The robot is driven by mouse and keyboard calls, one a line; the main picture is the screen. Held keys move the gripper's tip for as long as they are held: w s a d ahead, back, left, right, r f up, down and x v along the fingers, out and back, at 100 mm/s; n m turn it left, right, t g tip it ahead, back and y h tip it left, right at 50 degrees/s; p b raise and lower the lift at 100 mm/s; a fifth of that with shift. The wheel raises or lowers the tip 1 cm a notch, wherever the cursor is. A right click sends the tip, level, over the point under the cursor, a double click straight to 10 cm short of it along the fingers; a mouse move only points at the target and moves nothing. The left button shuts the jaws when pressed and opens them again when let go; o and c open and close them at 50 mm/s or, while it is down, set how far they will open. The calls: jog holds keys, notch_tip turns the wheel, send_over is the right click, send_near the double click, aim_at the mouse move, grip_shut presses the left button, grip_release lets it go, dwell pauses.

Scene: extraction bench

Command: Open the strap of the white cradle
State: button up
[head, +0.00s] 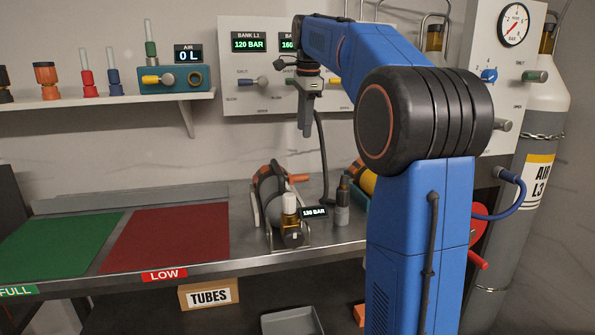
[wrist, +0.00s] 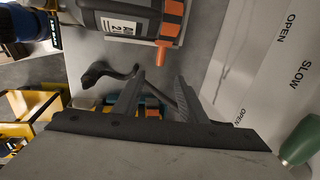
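The white cradle (head: 255,209) stands on the bench in the head view and holds a dark grey cylinder (head: 268,188). Its orange strap lever (head: 297,178) sticks out to the right near the top. In the wrist view the labelled cylinder (wrist: 118,22) is at the top, with the orange strap (wrist: 171,13) across it and the orange lever (wrist: 161,53) pointing down towards my fingers. My gripper (head: 307,128) hangs above the cradle, in front of the wall panel. In the wrist view my gripper (wrist: 158,80) is open and empty, its fingers apart from the lever.
A second, teal cradle (head: 359,205) with a yellow cylinder stands to the right, partly behind my arm. A small dark bottle (head: 342,200) and a 130 BAR display (head: 314,212) are beside the white cradle. Green (head: 58,243) and red (head: 165,237) mats lie clear at left.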

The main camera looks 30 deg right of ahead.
aim_at(301, 175)
jog(key=w+f, duration=0.1)
jog(key=f, duration=0.4)
jog(key=w+f, duration=0.1)
jog(key=f, duration=0.5)
jog(key=w+d+f, duration=0.1)
jog(key=f, duration=0.5)
jog(key=shift+w, duration=0.25)
grip_shut()
